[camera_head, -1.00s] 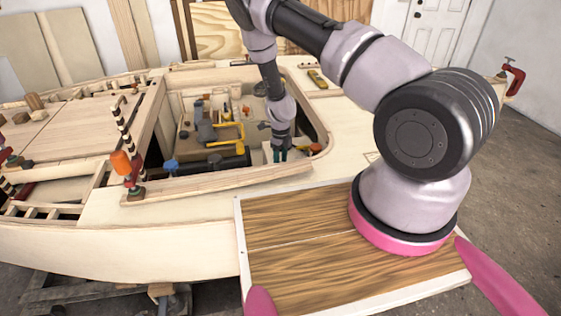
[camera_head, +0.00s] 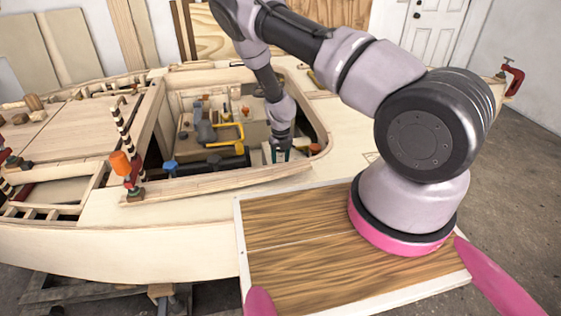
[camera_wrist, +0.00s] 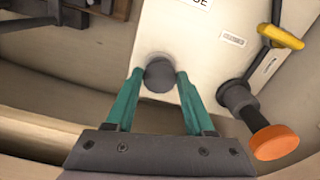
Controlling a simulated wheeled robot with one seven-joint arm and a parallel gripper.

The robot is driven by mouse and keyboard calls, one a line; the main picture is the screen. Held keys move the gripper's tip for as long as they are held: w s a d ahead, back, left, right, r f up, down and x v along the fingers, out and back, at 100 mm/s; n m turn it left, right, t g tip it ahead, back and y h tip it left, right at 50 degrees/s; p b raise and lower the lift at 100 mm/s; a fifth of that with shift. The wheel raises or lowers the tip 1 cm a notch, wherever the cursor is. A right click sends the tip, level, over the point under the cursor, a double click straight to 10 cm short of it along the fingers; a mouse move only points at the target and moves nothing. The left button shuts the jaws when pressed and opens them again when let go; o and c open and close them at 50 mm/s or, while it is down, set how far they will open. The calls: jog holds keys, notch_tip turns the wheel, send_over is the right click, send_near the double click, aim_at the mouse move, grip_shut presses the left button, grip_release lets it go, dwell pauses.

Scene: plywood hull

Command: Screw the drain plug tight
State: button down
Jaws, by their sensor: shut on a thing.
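The drain plug (camera_wrist: 160,74) shows in the wrist view as a dark grey round knob against a pale panel. My gripper (camera_wrist: 160,76) has its two green fingers closed on the knob, one on each side. In the head view my gripper (camera_head: 277,153) reaches down into the hull's open well at its right end. The plug cannot be made out there. How deep the plug sits in its hole is hidden.
An orange knob on a dark fitting (camera_wrist: 275,141) and a yellow handle (camera_wrist: 281,36) stand right of the plug. In the head view, a yellow bent handle (camera_head: 228,133), grey parts and a blue knob (camera_head: 170,165) crowd the well. The wooden coaming (camera_head: 230,180) edges it.

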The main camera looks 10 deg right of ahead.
jog(key=shift+w+r, duration=0.1)
jog(key=shift+w, duration=0.05)
jog(key=shift+c, duration=1.3)
grip_release()
notch_tip(320, 180, up, 11)
